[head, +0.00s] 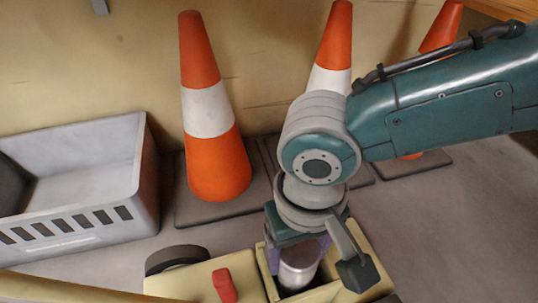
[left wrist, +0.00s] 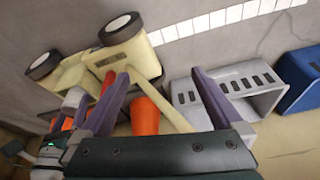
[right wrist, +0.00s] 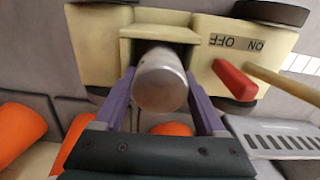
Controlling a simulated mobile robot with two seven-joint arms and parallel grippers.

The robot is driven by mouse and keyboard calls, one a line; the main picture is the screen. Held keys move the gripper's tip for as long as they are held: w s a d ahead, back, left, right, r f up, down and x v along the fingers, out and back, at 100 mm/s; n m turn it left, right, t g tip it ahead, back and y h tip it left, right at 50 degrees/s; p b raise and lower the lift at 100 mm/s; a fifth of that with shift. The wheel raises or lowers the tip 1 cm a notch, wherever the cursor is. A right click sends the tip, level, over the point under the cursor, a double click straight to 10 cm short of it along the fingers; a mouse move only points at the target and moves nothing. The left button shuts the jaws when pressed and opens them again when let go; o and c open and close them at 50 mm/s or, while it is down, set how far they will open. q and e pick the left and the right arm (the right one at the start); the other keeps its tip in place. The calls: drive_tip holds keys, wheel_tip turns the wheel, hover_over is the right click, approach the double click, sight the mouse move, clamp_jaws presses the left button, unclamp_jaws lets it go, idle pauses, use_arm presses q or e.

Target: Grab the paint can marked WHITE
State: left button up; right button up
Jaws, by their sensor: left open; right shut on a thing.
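A silvery-white cylindrical can (head: 299,269) sits in the square open box of a cream wheeled machine (head: 190,281). My right gripper (right wrist: 160,78) has a purple finger on each side of the can (right wrist: 161,80) and is shut on it. No WHITE marking can be read on the side I see. The can's lower part is hidden in the box. My left gripper (left wrist: 160,74) is open with nothing between its fingers; it shows only in the left wrist view, pointing toward the machine (left wrist: 105,62) and a grey crate (left wrist: 240,98).
The machine has a red lever (head: 224,285), a wheel (head: 177,258) and an ON/OFF label (right wrist: 237,43). Orange-and-white cones (head: 208,110) stand along the wall behind. A grey slotted crate (head: 145,190) is at the left. A blue bin (left wrist: 298,80) shows in the left wrist view.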

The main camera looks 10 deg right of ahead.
clamp_jaws()
idle(0.3)
